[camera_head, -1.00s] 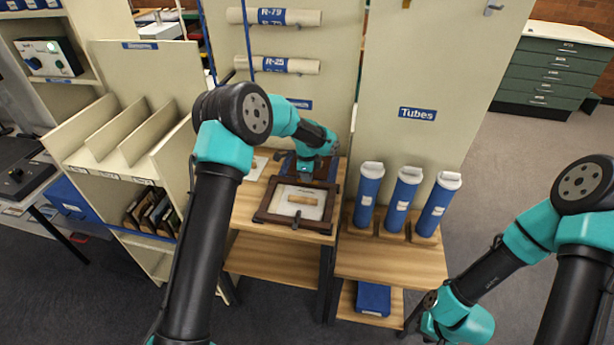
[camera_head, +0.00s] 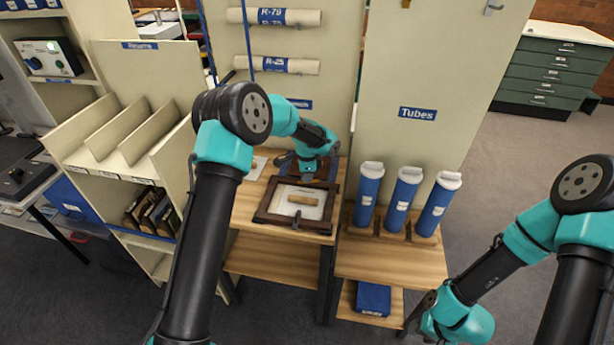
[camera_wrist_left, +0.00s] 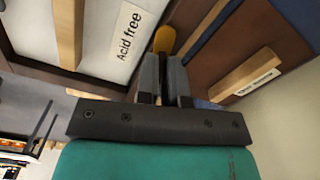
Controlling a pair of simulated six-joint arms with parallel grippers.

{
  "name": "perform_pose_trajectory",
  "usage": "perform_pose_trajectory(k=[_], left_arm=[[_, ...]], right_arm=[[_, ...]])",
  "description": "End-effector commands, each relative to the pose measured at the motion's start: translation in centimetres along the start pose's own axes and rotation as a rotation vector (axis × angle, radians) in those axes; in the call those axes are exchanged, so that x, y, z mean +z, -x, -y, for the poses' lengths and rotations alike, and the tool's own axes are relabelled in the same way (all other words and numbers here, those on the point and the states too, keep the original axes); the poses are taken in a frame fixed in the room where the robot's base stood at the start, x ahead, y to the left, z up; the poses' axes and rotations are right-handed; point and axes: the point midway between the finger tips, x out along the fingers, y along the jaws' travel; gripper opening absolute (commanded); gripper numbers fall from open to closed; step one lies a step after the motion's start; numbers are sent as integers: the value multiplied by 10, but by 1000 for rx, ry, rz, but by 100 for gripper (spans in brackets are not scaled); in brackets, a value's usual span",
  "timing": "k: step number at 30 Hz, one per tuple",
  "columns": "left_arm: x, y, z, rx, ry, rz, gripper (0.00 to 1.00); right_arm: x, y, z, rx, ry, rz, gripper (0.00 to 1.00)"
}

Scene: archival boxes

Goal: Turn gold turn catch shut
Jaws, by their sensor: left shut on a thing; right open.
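The gold turn catch (camera_wrist_left: 164,38) shows as a rounded gold tab just beyond my left fingertips in the left wrist view. My left gripper (camera_wrist_left: 162,65) is shut on it, with the two grey fingers close together. Much of the catch is hidden between and behind the fingers, so its exact angle is not clear. In the head view my left gripper (camera_head: 306,174) is at the back of the dark-framed box (camera_head: 265,214) on the wooden shelf, and the catch is hidden there. My right gripper is not in view; only its arm shows at lower right.
A white label reading "Acid free" (camera_wrist_left: 128,42) lies beside the catch. Blue tubes (camera_head: 402,200) stand in a wooden rack right of the box. A cream divider unit (camera_head: 125,145) stands close on the left. Rolled tubes (camera_head: 275,66) hang on the panel behind.

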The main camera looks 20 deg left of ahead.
Motion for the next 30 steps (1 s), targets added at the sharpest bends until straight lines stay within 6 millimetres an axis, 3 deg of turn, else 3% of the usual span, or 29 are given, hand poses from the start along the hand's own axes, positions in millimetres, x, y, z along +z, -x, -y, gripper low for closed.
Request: perform_pose_trajectory(k=[30], left_arm=[[-2, 1, -3, -1, 958, 0, 0]], right_arm=[[0, 0, 0, 0, 0, 0, 43]])
